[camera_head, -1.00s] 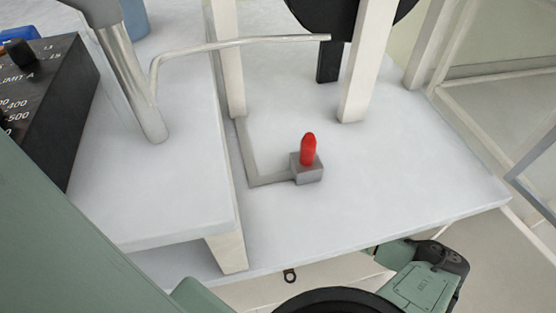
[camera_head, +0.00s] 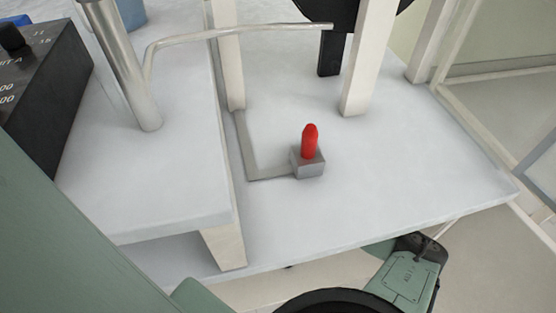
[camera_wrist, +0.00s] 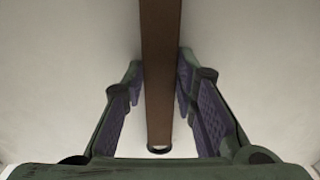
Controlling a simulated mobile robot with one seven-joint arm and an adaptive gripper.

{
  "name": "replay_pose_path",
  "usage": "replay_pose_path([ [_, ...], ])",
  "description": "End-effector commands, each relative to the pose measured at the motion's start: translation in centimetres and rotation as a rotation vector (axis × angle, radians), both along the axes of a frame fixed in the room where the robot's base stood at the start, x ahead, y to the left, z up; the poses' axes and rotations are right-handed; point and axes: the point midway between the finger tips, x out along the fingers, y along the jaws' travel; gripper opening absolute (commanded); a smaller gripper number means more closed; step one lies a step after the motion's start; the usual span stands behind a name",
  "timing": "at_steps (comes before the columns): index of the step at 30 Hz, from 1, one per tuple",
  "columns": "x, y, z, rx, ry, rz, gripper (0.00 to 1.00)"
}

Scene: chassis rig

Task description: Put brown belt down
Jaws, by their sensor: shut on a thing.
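The brown belt (camera_wrist: 160,60) shows in the wrist view as a flat strip. It runs from the top edge down the middle, and its near end has a dark rounded rim. My gripper (camera_wrist: 160,84) has its purple-padded fingers on either side of the belt and is shut on it. The far end of the belt runs out of view. In the head view I cannot make out the belt or the gripper's fingers.
A grey block with a red peg (camera_head: 309,142) stands on the white tabletop (camera_head: 400,170). White posts (camera_head: 360,60) and a metal pole with a bent rod (camera_head: 125,75) rise behind and left. A black control box (camera_head: 40,85) is at far left. The tabletop's right part is clear.

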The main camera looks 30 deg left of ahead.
Motion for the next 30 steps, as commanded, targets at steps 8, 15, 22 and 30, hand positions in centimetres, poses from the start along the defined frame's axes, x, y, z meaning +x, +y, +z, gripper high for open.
replay_pose_path([
  [8,0.0,0.0,-0.1,0.0,0.0,0.0,0.42],
  [15,0.0,0.0,-0.1,0.0,0.0,0.0,0.46],
  [22,0.0,0.0,0.8,-0.001,-0.001,0.0,0.46],
  [30,0.0,0.0,6.2,0.001,-0.002,0.002,0.46],
])
